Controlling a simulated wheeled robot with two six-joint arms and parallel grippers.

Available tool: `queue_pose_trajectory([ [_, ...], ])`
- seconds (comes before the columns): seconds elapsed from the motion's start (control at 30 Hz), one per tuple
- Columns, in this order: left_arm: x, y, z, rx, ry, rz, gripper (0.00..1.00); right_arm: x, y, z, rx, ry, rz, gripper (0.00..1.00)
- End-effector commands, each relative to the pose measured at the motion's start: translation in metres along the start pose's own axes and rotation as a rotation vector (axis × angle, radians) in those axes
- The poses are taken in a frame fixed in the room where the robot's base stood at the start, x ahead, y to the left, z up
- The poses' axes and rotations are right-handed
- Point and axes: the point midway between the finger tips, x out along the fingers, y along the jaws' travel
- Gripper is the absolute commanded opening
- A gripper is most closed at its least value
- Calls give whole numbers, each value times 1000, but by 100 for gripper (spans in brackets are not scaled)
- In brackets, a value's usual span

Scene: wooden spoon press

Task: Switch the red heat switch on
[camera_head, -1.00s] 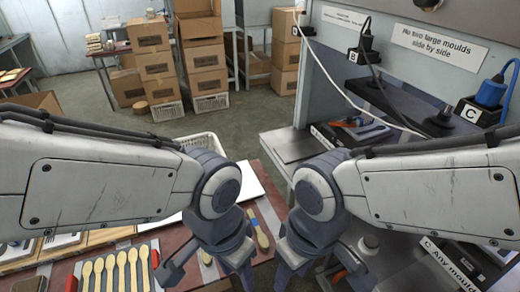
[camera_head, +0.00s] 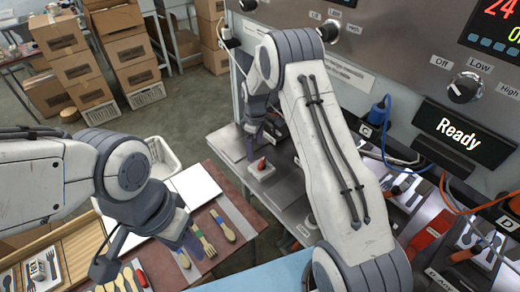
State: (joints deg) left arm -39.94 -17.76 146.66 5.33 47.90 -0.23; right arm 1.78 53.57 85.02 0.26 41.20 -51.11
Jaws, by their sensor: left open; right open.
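A small red switch (camera_head: 262,164) stands on a pale base on the metal worktop, near the middle of the head view. Whether it is on or off cannot be told. My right gripper (camera_head: 261,134) points down just above and behind it, open and apart from it as far as I can see. My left gripper (camera_head: 150,250) is open and empty at the lower left, over the table with the wooden cutlery (camera_head: 205,237).
A control panel with a black knob (camera_head: 465,88) marked Off, Low and High and a "Ready" display (camera_head: 462,134) is at the right. Black moulds, cables and red parts (camera_head: 440,222) lie below it. A white board (camera_head: 196,186) and a white basket (camera_head: 160,158) are left of the worktop.

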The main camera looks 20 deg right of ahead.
Motion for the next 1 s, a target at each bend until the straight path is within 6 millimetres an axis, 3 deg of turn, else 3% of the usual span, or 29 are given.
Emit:
queue_pose_trajectory([
  [0.17, -12, 1, 0, 0, 0, 0, 50, 16, 19, 12, -13, -6, -2, 100],
  [0.63, -40, 3, -2, 4, 0, 0, 50, 78, 19, 12, -15, -6, -2, 100],
  [1.0, -41, 3, -2, 4, 0, 0, 50, 89, 19, 12, -15, -4, 0, 100],
])
